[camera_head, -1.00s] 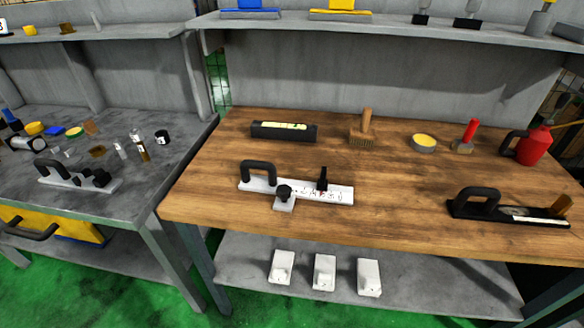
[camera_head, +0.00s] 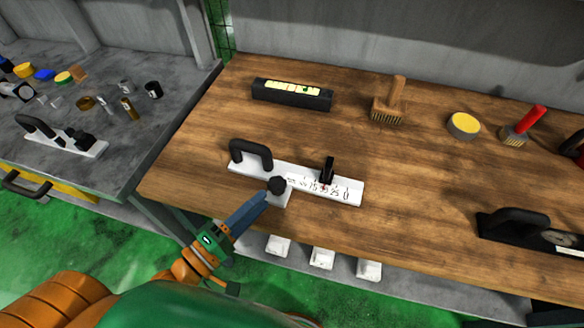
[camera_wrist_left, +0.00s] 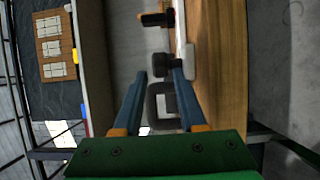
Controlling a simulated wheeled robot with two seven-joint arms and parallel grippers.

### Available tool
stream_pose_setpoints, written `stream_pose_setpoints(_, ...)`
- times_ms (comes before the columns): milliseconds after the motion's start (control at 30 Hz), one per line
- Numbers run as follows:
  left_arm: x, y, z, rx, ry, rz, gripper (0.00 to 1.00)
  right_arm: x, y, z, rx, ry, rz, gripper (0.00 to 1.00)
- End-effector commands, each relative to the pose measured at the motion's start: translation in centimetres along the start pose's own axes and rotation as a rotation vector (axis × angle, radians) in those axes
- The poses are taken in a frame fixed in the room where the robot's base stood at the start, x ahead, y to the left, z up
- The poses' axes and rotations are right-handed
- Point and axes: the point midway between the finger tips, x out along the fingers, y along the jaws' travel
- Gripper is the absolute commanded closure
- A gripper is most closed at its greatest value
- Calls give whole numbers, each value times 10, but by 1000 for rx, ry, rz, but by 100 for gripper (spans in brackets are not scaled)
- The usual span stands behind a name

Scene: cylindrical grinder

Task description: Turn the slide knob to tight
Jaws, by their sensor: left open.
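The slide knob (camera_head: 277,185) is a small black round knob on a white tab at the front edge of a white scale plate (camera_head: 348,192). The plate lies on the wooden table with a black loop handle (camera_head: 250,153) and an upright black pointer (camera_head: 328,170). My left gripper (camera_head: 264,197) reaches in from the lower left, its fingertips close to the knob. In the left wrist view the gripper (camera_wrist_left: 158,78) is open, with the knob (camera_wrist_left: 163,72) between or just beyond the fingertips; contact cannot be told. My right gripper is out of view.
A black box (camera_head: 290,94), a brush (camera_head: 388,102), a tin (camera_head: 463,125) and a red-handled brush (camera_head: 522,126) stand farther back. A black handled tool (camera_head: 512,228) lies at right. The table between is clear. White blocks (camera_head: 321,259) sit on the lower shelf.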

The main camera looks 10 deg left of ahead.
Motion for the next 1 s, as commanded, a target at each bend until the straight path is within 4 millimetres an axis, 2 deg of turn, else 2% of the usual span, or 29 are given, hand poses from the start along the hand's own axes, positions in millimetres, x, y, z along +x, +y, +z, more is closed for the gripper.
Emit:
stream_pose_setpoints(200,46,3,0,1,2,7,59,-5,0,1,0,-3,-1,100)
stream_pose_setpoints(400,80,2,0,1,1,3,59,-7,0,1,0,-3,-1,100)
stream_pose_setpoints(600,96,1,0,2,-1,1,59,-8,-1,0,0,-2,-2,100)
stream_pose_setpoints(867,98,0,0,3,-2,-1,59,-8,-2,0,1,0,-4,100)
stream_pose_setpoints(933,98,0,0,3,-1,0,73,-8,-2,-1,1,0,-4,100)
stream_pose_setpoints(1000,98,0,0,3,-1,0,92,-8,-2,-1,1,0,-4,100)
